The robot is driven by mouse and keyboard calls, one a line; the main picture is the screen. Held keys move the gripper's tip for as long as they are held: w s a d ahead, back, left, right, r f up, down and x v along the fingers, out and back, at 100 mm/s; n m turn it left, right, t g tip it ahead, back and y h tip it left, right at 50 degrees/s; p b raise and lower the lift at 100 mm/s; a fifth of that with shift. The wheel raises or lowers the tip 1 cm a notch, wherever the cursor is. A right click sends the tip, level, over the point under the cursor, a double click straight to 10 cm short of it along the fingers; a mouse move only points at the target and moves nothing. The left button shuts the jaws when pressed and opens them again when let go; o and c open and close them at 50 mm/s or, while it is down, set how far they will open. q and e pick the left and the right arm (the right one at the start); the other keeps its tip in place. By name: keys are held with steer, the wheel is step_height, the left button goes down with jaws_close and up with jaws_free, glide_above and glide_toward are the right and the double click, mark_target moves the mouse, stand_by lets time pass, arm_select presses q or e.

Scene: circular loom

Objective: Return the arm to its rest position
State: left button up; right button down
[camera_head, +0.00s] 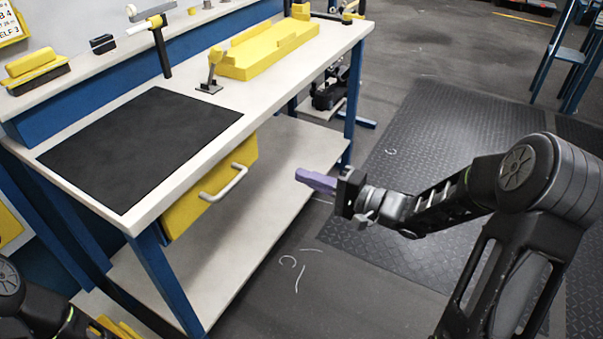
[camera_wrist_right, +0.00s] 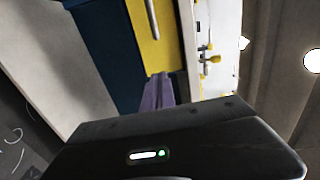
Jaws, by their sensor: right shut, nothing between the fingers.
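My right arm reaches in from the right in the head view. Its gripper (camera_head: 316,181) has purple fingers that are shut and empty, pointing left toward the workbench. It is apart from the bench's front edge, over the floor side. In the right wrist view the purple fingers (camera_wrist_right: 157,92) lie together, with the yellow drawer beyond them. The left gripper is not in view; only a dark part of my body shows at the lower left of the head view.
The workbench (camera_head: 262,100) carries a black mat (camera_head: 140,145) and a yellow fixture (camera_head: 268,48). A yellow drawer (camera_head: 190,205) with a grey handle is under its top. A lower shelf (camera_head: 235,240) runs below. A blue-framed stand (camera_head: 566,55) is at the upper right. The floor mat (camera_head: 430,140) looks clear.

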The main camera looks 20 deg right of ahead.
stand_by(0.4)
steer(key=w+d+f+n+h, duration=0.25)
steer(key=d+f+h, duration=0.25)
steer(key=f+h, duration=0.3)
steer(key=s+a+f+n+g, duration=0.1)
steer(key=s+a+f+g, duration=0.15)
steer(key=f, duration=0.45)
steer(key=s+a+f+n+g, duration=0.1)
steer(key=s+f, duration=0.2)
steer(key=f, duration=0.4)
steer(key=s+a+f+n+g, duration=0.2)
steer(key=s+a+f+g, duration=0.4)
steer(key=s+a+f, duration=0.5)
steer(key=s+a+f+n+g, duration=0.1)
steer(key=s+a+f+g, duration=0.15)
steer(key=s, duration=0.45)
steer(key=s+a+f+n+g, duration=0.1)
steer(key=s+a, duration=0.3)
steer(key=s, duration=0.3)
step_height(320, 180, up, 18)
steer(key=w+p, duration=0.1)
steer(key=p, duration=1.6)
steer(key=shift+y+p, duration=0.3)
steer(key=shift+p, duration=0.05)
